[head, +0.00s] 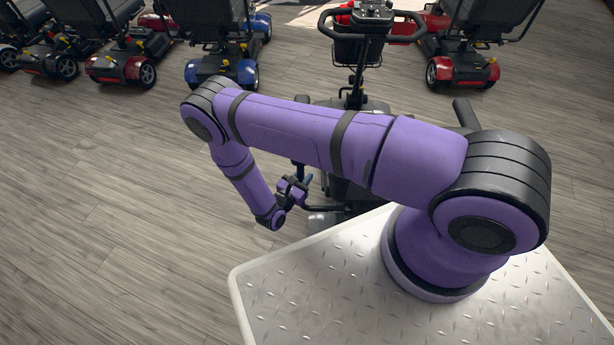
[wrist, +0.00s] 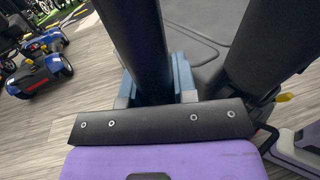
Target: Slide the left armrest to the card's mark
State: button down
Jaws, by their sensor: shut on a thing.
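My gripper (head: 307,181) is low beside the near scooter in the head view, left of its seat area. In the wrist view its two blue-grey fingers (wrist: 157,92) are shut on the left armrest (wrist: 142,38), a long black padded bar running away from me between them. In the head view my arm covers much of the scooter and most of that armrest. No card or mark can be made out in either view.
The near scooter's handlebar and basket (head: 357,40) stand beyond my arm. A thick dark padded part (wrist: 268,45) is close on the right in the wrist view. Several red and blue scooters (head: 222,70) are parked at the back. The wooden floor (head: 90,200) on the left is clear.

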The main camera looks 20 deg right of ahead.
jog(key=shift+w+a, duration=0.2)
jog(key=shift+a, duration=0.25)
jog(key=c, duration=0.9)
grip_release()
jog(key=v, duration=1)
jog(key=shift+s+a, duration=0.25)
jog(key=shift+a, duration=0.05)
